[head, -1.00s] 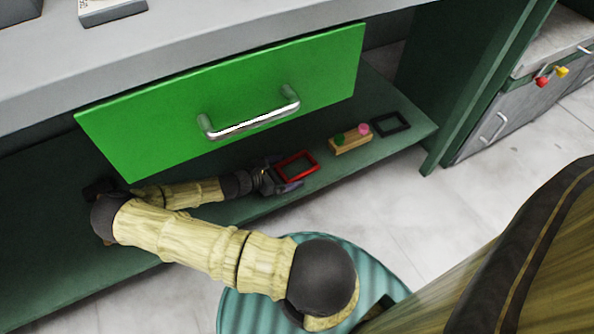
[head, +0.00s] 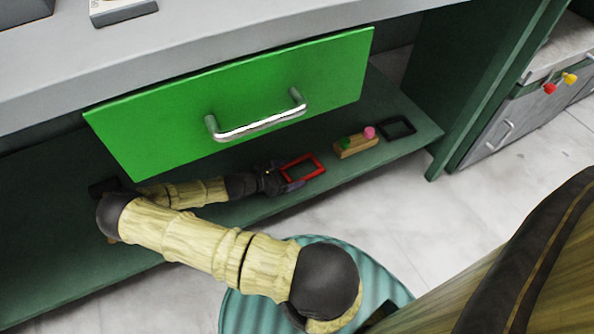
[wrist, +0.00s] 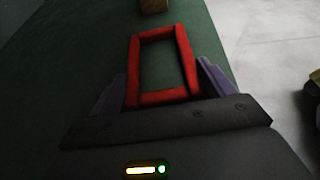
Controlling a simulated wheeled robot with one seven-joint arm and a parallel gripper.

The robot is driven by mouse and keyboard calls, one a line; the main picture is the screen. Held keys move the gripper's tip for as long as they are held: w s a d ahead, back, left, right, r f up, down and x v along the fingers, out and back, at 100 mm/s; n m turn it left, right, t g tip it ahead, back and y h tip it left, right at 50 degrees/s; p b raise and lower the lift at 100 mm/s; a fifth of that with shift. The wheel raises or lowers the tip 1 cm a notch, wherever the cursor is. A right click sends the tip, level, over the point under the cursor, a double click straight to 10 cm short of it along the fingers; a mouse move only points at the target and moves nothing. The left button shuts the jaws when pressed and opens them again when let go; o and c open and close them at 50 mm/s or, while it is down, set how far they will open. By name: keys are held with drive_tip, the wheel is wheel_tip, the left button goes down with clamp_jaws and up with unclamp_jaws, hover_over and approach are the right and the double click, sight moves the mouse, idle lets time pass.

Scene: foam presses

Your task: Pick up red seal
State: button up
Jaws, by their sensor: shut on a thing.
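The red seal is a rectangular red frame (head: 303,168) at the lower shelf, below the green drawer front. My gripper (head: 289,178) is at its left end in the head view. In the wrist view the red seal (wrist: 160,98) lies between the two purple fingers of my gripper (wrist: 161,90), its near end between them and its far end reaching out ahead. My gripper is shut on the red seal. Whether the seal is clear of the shelf cannot be told.
The green shelf (head: 60,240) runs under a green drawer (head: 240,100) with a metal handle. A wooden block (head: 356,147) with green and pink knobs and a black frame (head: 397,128) lie to the right of the seal. Pale floor (head: 400,210) is open in front.

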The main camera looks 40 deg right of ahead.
wheel_tip(320, 180, up, 10)
drive_tip(key=p, duration=0.6)
drive_tip(key=shift+r, duration=0.1)
idle(0.3)
